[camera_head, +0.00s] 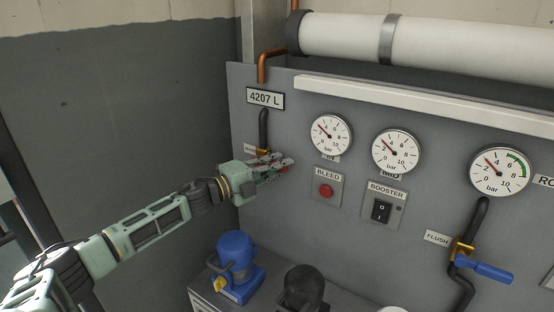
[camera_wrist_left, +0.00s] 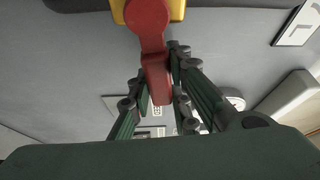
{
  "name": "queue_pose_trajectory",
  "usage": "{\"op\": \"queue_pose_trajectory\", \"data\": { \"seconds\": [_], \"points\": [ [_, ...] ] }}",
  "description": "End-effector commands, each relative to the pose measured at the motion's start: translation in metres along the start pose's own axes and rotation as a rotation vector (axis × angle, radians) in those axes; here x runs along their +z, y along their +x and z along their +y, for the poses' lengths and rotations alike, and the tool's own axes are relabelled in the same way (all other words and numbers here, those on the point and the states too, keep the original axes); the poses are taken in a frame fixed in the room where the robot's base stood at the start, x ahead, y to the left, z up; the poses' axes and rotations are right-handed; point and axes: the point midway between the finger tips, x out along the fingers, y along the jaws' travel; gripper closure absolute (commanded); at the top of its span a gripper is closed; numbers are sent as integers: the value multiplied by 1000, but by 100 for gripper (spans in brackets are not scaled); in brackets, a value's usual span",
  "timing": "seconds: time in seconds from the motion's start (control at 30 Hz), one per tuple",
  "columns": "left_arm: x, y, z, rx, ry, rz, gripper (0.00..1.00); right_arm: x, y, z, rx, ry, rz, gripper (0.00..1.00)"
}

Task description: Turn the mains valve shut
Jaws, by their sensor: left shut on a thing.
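My left gripper (camera_head: 279,166) reaches in from the left to the panel, just under the black pipe at the 4207 L sign. In the left wrist view the left gripper (camera_wrist_left: 158,103) has its fingers on both sides of a red valve lever (camera_wrist_left: 156,62) and is shut on it. The lever's round hub sits on a yellow valve body (camera_wrist_left: 177,10). In the head view the gripper hides most of the lever, and the label (camera_head: 249,149) beside it is partly covered. The right gripper is not in view.
To the right are pressure gauges (camera_head: 330,135), a red BLEED button (camera_head: 326,191), a BOOSTER switch (camera_head: 381,210) and a blue FLUSH lever (camera_head: 487,270). A blue pump (camera_head: 236,252) and a black rounded object (camera_head: 304,287) stand below the panel. A wall is at left.

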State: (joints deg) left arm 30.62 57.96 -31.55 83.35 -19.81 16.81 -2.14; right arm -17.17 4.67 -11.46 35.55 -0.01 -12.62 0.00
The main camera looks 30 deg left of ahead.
Motion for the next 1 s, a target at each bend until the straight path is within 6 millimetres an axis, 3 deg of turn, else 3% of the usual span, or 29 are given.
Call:
{"op": "queue_pose_trajectory", "data": {
  "seconds": [0.8, 0.83, 1.0],
  "points": [
    [0, 0, 12, 48, 108, 1, 100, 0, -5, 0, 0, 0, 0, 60],
    [0, 0, 12, 48, 108, 1, 80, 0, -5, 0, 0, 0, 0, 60],
    [0, 0, 11, 47, 106, 1, 65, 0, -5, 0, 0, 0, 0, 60]
  ]
}}
